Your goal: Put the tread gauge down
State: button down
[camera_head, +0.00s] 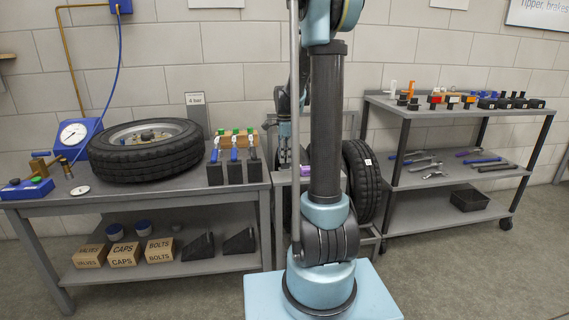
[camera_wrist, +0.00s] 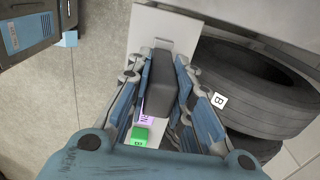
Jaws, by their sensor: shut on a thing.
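My gripper (camera_wrist: 168,85) is shut on a dark grey block-shaped thing, which I take to be the tread gauge (camera_wrist: 176,80). The gauge is between the two blue-grey fingers in the wrist view. A pale flat surface (camera_wrist: 185,28) shows behind it; I cannot tell whether the gauge touches it. In the head view my arm hides the gauge and most of my gripper.
A tyre (camera_wrist: 255,85) with a white "B" tag lies close right of my gripper; it also stands behind my arm (camera_head: 363,185). A left bench (camera_head: 150,200) bears a wheel (camera_head: 145,150) and tools. A shelf rack (camera_head: 450,185) stands right. Open floor lies in front.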

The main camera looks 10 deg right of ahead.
jog(key=shift+f, duration=1.3)
jog(key=shift+f, duration=0.1)
jog(key=c, duration=1.4)
grip_release()
